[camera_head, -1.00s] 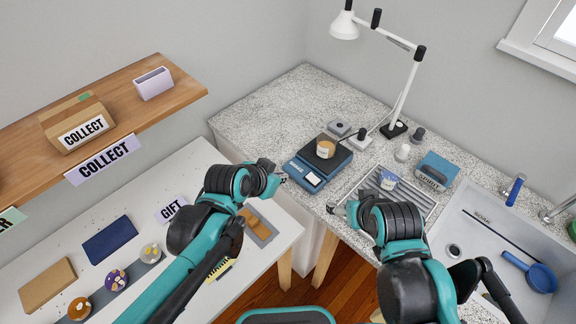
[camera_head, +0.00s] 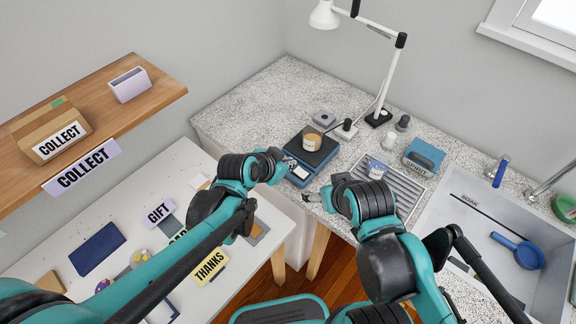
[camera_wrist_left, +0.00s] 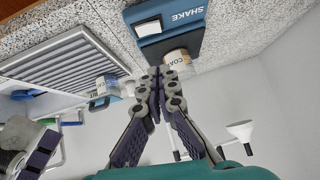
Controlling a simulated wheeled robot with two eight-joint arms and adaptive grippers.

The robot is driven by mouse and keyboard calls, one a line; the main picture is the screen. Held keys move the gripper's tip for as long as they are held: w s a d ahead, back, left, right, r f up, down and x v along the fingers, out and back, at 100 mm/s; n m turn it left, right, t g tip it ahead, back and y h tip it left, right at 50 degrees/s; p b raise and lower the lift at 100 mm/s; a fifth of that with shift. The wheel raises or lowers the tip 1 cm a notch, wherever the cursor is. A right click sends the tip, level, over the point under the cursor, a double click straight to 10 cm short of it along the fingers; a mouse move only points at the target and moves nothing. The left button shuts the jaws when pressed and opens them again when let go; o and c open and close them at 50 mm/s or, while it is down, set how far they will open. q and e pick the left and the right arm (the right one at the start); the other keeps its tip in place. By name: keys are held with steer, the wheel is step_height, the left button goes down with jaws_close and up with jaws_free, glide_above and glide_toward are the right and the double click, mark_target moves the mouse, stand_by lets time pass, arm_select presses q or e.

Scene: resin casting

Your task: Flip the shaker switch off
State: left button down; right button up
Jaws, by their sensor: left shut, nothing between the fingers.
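The shaker (camera_head: 326,163) is a blue box with a dark top plate on the speckled counter. In the left wrist view its front (camera_wrist_left: 185,14) reads SHAKE. A white switch (camera_head: 300,172) sits on the front and also shows in the left wrist view (camera_wrist_left: 148,28); its on or off position is too small to tell. A tan-labelled cup (camera_head: 311,139) stands on the plate. My left gripper (camera_head: 291,160) is shut and empty, just left of the shaker's front; its fingertips (camera_wrist_left: 158,74) appear below the switch, contact unclear. My right gripper (camera_head: 308,198) is in front of the shaker.
A ribbed metal tray (camera_head: 408,188) with a small cup (camera_head: 376,170) lies to the right. Beyond are a blue SPIRIT container (camera_head: 424,155) and a sink (camera_head: 470,240). A white lamp (camera_head: 391,80) stands behind the shaker. A COLLECT shelf (camera_head: 150,90) is at left.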

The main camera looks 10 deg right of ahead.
arm_select(q)
steer(key=b, duration=0.3)
glide_above(299, 169)
steer(key=s, duration=0.2)
steer(key=f, duration=0.5)
steer(key=shift+w+a+f, duration=0.1)
steer(key=shift+a+f, duration=0.25)
steer(key=shift+a, duration=0.05)
step_height(299, 169, down, 2)
steer(key=shift+w+a+f+b, duration=0.1)
steer(key=shift+a+f+b, duration=0.1)
steer(key=shift+b, duration=0.15)
steer(key=shift+f, duration=0.55)
steer(key=shift+f+b, duration=0.1)
steer(key=shift+b, duration=0.2)
steer(key=shift+w+a+f+b, duration=0.15)
steer(key=shift+f+b, duration=0.15)
steer(key=shift+f, duration=0.05)
steer(key=shift+r, duration=0.2)
